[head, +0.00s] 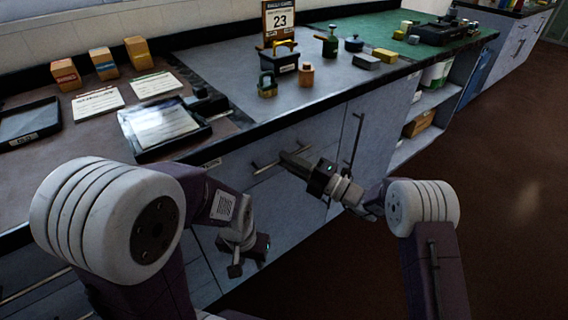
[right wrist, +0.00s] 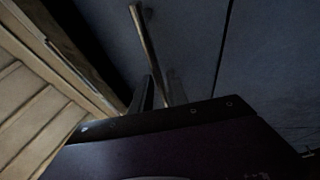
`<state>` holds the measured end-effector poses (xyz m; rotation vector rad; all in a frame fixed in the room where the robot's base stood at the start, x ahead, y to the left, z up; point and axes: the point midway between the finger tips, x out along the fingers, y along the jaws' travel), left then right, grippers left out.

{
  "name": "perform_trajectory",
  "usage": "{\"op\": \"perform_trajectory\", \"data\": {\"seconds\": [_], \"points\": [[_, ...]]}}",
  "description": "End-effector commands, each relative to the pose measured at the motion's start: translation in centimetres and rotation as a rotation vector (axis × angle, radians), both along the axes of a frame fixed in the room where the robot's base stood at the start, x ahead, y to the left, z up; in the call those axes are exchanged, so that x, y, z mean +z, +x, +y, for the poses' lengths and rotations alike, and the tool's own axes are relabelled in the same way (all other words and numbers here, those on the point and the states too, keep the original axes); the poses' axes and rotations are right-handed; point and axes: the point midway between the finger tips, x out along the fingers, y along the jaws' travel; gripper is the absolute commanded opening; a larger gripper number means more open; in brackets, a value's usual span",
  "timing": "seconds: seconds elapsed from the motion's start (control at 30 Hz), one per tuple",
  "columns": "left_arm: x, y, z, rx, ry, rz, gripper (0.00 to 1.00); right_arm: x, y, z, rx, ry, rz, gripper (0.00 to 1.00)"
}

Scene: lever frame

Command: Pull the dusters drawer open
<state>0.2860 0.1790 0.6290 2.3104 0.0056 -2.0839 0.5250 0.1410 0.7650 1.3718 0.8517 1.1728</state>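A grey drawer front under the counter has a bar handle (head: 262,167); a small label (head: 211,163) sits by its upper left, too small to read. My right gripper (head: 291,160) is at the right end of this handle, its fingers close together. In the right wrist view the handle (right wrist: 144,40) runs down between the narrow fingers (right wrist: 158,92), which look shut on it. My left gripper (head: 248,268) is lower, in front of the cabinet fronts, with its fingers apart and empty.
A cabinet door with an upright handle (head: 357,138) is right of the drawer. Open shelves (head: 428,110) follow farther right. A black tray with papers (head: 160,128) and several small items stand on the counter above. The floor (head: 500,200) at right is clear.

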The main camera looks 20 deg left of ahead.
Motion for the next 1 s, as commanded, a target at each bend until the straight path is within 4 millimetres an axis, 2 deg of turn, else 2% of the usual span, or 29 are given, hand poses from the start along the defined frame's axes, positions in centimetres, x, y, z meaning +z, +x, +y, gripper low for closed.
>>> {"op": "perform_trajectory", "data": {"seconds": [0.13, 0.37, 0.47, 1.0], "points": [[-0.48, 0.00, 0.00, 0.000, 0.000, 0.000, 0.36, 0.17, 0.29, 1.23, 0.001, 0.000, 0.000, 0.20], [-0.42, 0.00, 0.00, 0.000, 0.000, 0.000, 0.36, 0.29, 0.37, 1.34, -0.001, -0.001, 0.001, 0.20], [-0.42, 0.00, 0.00, 0.000, 0.000, 0.000, 0.36, 0.28, 0.37, 1.33, -0.001, -0.001, 0.001, 0.00], [-0.42, 0.00, 0.00, 0.000, 0.000, 0.000, 0.36, 0.25, 0.35, 1.31, 0.000, -0.001, 0.001, 0.00]]}}
